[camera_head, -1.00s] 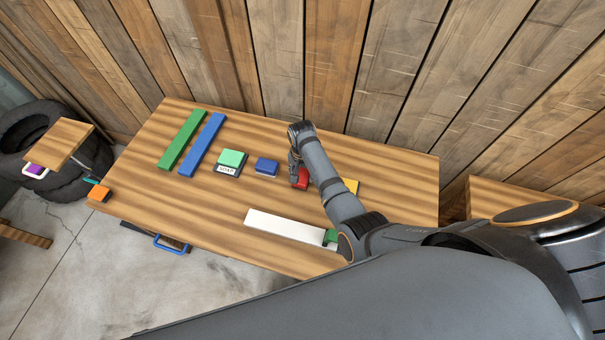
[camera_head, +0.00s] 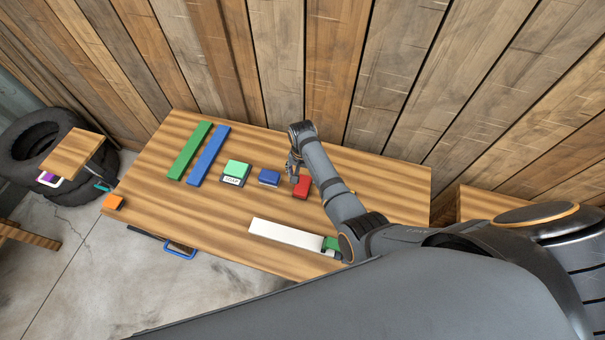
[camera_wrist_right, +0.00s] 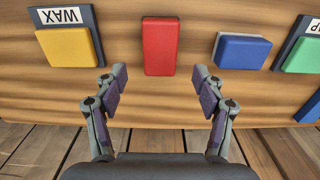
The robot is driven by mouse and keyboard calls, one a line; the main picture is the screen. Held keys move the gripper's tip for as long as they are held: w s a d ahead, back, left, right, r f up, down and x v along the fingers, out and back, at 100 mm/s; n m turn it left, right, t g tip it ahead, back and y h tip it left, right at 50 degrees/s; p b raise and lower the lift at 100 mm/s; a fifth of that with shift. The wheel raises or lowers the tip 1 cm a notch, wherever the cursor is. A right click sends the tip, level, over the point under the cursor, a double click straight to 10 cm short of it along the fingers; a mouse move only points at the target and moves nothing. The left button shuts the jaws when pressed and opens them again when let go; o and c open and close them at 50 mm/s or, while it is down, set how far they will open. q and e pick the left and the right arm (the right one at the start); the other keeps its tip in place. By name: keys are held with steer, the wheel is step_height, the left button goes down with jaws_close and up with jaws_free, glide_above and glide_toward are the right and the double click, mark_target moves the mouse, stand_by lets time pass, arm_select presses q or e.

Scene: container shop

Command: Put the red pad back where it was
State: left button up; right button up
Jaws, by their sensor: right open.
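The red pad (camera_head: 302,188) lies on the wooden table (camera_head: 215,222), partly beside my right forearm in the head view. It also shows in the right wrist view (camera_wrist_right: 160,46), flat on the table between a yellow pad (camera_wrist_right: 68,47) on a base marked WAX and a blue pad (camera_wrist_right: 242,51). My right gripper (camera_head: 294,171) is by the red pad, on its wall side. In the right wrist view my right gripper (camera_wrist_right: 158,76) is open and empty, its fingers apart on either side of the red pad's near end. My left gripper is not seen.
A green pad (camera_head: 236,167) on a labelled base stands left of the blue pad. Green (camera_head: 190,150) and blue bars (camera_head: 208,156) lie farther left. A white bar (camera_head: 285,234) lies at the front. An orange block (camera_head: 114,202) is at the table's left corner.

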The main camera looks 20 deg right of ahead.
mark_target(302, 185)
steer(key=shift+r, duration=2.3)
